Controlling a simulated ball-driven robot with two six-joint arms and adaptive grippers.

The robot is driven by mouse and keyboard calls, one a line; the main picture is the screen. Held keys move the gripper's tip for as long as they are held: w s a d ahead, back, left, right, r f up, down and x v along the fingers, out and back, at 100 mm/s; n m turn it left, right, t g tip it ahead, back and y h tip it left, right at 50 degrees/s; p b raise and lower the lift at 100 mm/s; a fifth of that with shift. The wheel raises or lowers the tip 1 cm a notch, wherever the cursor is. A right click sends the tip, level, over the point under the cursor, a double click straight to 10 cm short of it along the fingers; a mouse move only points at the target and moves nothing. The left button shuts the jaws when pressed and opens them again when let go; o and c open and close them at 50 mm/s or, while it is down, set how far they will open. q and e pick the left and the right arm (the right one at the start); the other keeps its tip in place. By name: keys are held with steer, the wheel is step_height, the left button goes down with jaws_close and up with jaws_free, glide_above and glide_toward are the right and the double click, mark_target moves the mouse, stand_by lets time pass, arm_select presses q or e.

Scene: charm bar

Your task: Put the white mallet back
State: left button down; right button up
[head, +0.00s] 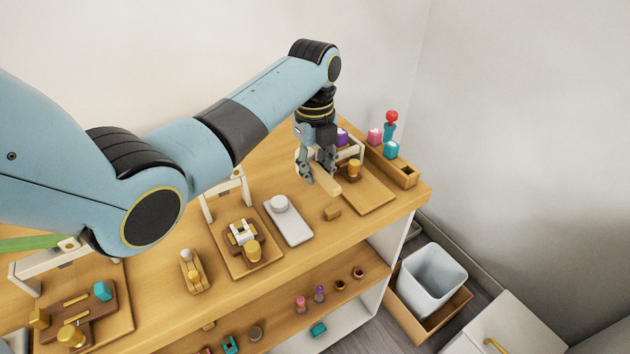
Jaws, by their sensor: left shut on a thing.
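My left gripper (319,172) is shut on a wooden handle (327,183), which slants down to the right above the table. I take this for the white mallet's handle; its head is mostly hidden by the gripper, and I cannot tell its colour. A long wooden rack (376,153) stands at the table's right end. My right gripper is not in view.
A wooden board (369,196) with a brass piece (354,169) lies beside the gripper, and a small wooden block (332,212) in front. A grey tray (291,226) with a round white piece is left of it. A bin (432,278) stands on the floor.

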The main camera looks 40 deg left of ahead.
mark_target(315, 196)
arm_select(q)
step_height(315, 196, down, 3)
steer(key=shift+f, duration=0.55)
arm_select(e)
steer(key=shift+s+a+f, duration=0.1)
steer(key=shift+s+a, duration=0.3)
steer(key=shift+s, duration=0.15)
arm_select(q)
steer(key=c, duration=1.2)
jaws_free()
steer(key=shift+f, duration=0.1)
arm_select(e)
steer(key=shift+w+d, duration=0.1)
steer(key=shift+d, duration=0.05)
arm_select(q)
steer(key=shift+r, duration=0.3)
steer(key=r, duration=1.1)
steer(key=shift+a+r, duration=0.2)
steer(key=shift+r, duration=0.15)
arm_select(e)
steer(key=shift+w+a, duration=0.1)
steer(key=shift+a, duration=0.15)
